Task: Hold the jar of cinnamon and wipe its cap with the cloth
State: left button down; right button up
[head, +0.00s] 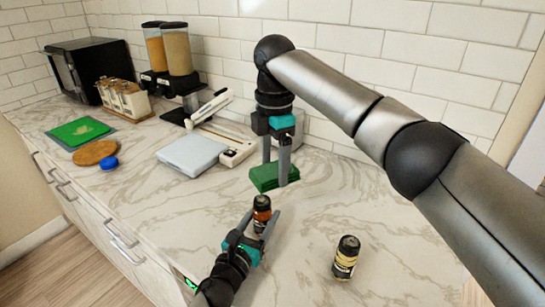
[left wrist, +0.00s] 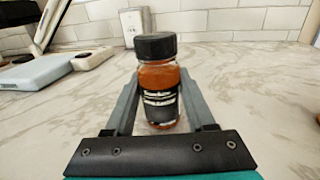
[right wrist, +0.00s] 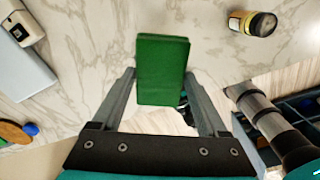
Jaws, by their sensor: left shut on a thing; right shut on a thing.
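The cinnamon jar (head: 261,217), with orange-brown contents and a black cap (left wrist: 155,46), stands upright between the fingers of my left gripper (head: 263,214), which is shut on it. It also shows in the left wrist view (left wrist: 160,98), close to the countertop; I cannot tell whether it touches. The green folded cloth (head: 264,178) is held in my right gripper (head: 276,174), which points down. The cloth also fills the middle of the right wrist view (right wrist: 162,70). It is behind the jar in the head view and apart from its cap.
A second jar with a black cap and yellowish label (head: 346,258) stands on the marble counter (head: 310,225) to the right.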

send_over(263, 200)
jog(key=d, duration=0.3)
jog(key=shift+a+f, duration=0.15)
jog(key=shift+f, duration=1.05)
jog(key=shift+a+f, duration=0.1)
jog(key=shift+f, duration=1.1)
jog(key=shift+s+f, duration=0.1)
jog(key=shift+f, duration=0.55)
jog(key=shift+a, duration=1.2)
jog(key=shift+c, duration=0.7)
jog(key=shift+d+f, duration=0.1)
jog(key=shift+d, duration=1.15)
jog(key=shift+r, duration=4.15)
pick_arm(q)
jog(key=shift+c, duration=0.8)
grip_release()
jog(key=shift+s, duration=0.1)
